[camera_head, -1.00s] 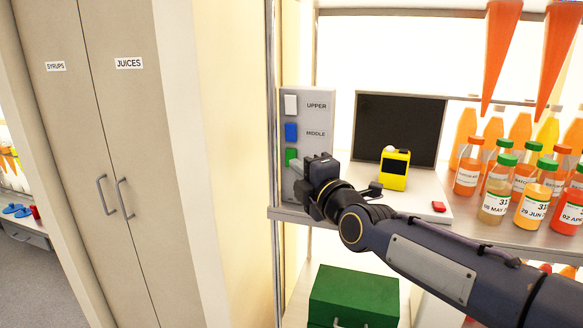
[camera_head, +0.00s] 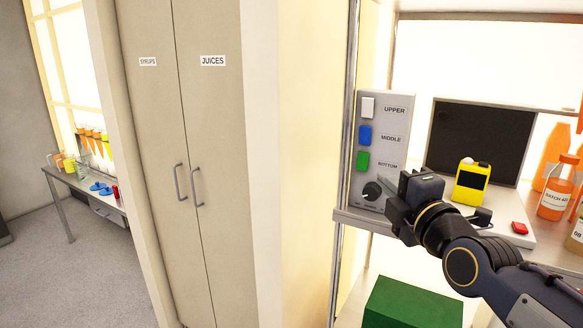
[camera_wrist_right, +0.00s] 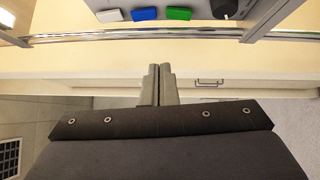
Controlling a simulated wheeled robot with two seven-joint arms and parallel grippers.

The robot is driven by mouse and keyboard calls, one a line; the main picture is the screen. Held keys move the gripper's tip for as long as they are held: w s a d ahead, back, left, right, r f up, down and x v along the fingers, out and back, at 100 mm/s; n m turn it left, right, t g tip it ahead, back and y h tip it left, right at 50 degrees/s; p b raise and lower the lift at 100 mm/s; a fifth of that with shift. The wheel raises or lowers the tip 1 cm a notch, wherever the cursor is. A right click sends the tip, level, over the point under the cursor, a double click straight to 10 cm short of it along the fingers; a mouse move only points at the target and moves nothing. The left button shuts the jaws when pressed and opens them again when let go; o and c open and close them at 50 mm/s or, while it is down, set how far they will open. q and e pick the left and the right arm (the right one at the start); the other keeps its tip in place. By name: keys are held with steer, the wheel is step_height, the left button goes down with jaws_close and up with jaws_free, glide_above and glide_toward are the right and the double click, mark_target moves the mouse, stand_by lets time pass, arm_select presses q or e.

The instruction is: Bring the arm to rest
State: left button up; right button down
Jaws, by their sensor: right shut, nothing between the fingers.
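My right arm comes in from the lower right of the head view. Its gripper (camera_head: 402,212) is in front of the shelf edge, below and right of the switch panel (camera_head: 372,125). In the right wrist view the two fingers (camera_wrist_right: 158,84) are pressed together with nothing between them. The panel carries a white button (camera_head: 367,107), a blue button (camera_head: 365,136) and a green button (camera_head: 362,161), with a black knob (camera_head: 373,191) below. In the head view the gripper appears just right of the knob. My left gripper does not show.
A yellow device (camera_head: 470,184), a dark screen (camera_head: 482,140) and a red button (camera_head: 519,228) are on the shelf. Juice bottles (camera_head: 556,197) stand at the right. A green box (camera_head: 410,305) is below. The tall cabinet (camera_head: 190,120) is closed; open floor (camera_head: 70,270) lies at left.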

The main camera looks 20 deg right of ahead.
steer(key=shift+f, duration=0.1)
steer(key=s+a+f+m+g+y, duration=0.1)
steer(key=s+a+f+m+g, duration=0.3)
steer(key=f, duration=0.5)
steer(key=s+a+f+m+g+y, duration=0.2)
steer(key=s+a+f+m+g, duration=0.2)
steer(key=s+f+m, duration=0.4)
steer(key=s+a+f+m+g+y, duration=0.2)
steer(key=s+a+f+m+g, duration=0.2)
steer(key=f, duration=0.6)
steer(key=s+m+g, duration=0.1)
steer(key=s+m, duration=0.1)
steer(key=m, duration=0.1)
steer(key=shift+s+a+f, duration=0.25)
steer(key=shift+s+a, duration=0.1)
steer(key=shift+a, duration=0.05)
